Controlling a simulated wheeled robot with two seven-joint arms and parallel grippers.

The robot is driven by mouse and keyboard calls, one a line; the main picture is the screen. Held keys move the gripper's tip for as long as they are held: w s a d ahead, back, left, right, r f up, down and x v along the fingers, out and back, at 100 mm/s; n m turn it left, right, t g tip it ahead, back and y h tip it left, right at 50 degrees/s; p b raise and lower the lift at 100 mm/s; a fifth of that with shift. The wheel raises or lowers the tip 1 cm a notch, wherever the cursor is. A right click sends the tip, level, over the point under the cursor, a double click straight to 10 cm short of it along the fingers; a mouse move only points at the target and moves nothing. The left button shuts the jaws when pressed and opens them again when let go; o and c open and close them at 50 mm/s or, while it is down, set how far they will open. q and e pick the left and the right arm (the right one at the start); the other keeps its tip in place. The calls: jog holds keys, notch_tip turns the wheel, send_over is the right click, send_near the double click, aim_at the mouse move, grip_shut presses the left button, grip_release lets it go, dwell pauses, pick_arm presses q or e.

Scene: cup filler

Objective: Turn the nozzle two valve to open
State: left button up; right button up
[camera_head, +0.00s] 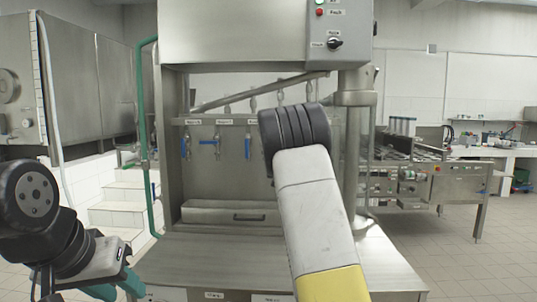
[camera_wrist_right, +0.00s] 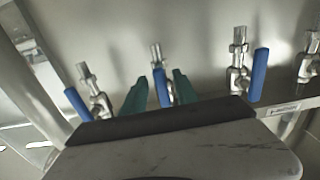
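In the head view, blue-handled valves hang below a labelled rail on the steel filler. The left blue handle (camera_head: 184,147) and the right one (camera_head: 247,149) hang down; the one between them (camera_head: 209,142), by the second label, lies sideways. The labels are too small to read surely. In the right wrist view, the green fingers of my right gripper (camera_wrist_right: 160,92) stand apart on either side of a blue handle (camera_wrist_right: 161,87), with gaps beside it. I cannot tell which nozzle that is. My right gripper is hidden in the head view. My left gripper (camera_head: 118,287) is open and empty, low at left.
The wrist view shows blue handles at left (camera_wrist_right: 77,103) and right (camera_wrist_right: 259,75). The filler's steel worktop (camera_head: 195,265) is bare in front. A green pipe (camera_head: 145,130) runs down its left side. A conveyor machine (camera_head: 450,185) stands at right.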

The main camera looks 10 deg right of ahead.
jog(key=v, duration=0.7)
jog(key=shift+s, duration=0.35)
jog(key=s+a+f+n+g+y, duration=0.1)
jog(key=s+a+f+g+y, duration=0.1)
jog(key=s, duration=1.3)
jog(key=s+a+f+n+g+y, duration=0.1)
jog(key=s+a+f+g, duration=0.4)
jog(key=s, duration=1)
jog(key=s+a+f+n+g+y, duration=0.1)
jog(key=s+a+f+g+y, duration=0.3)
jog(key=s, duration=1.2)
jog(key=shift+a+f+n, duration=0.3)
jog(key=shift+a+f, duration=0.1)
jog(key=shift+f, duration=0.1)
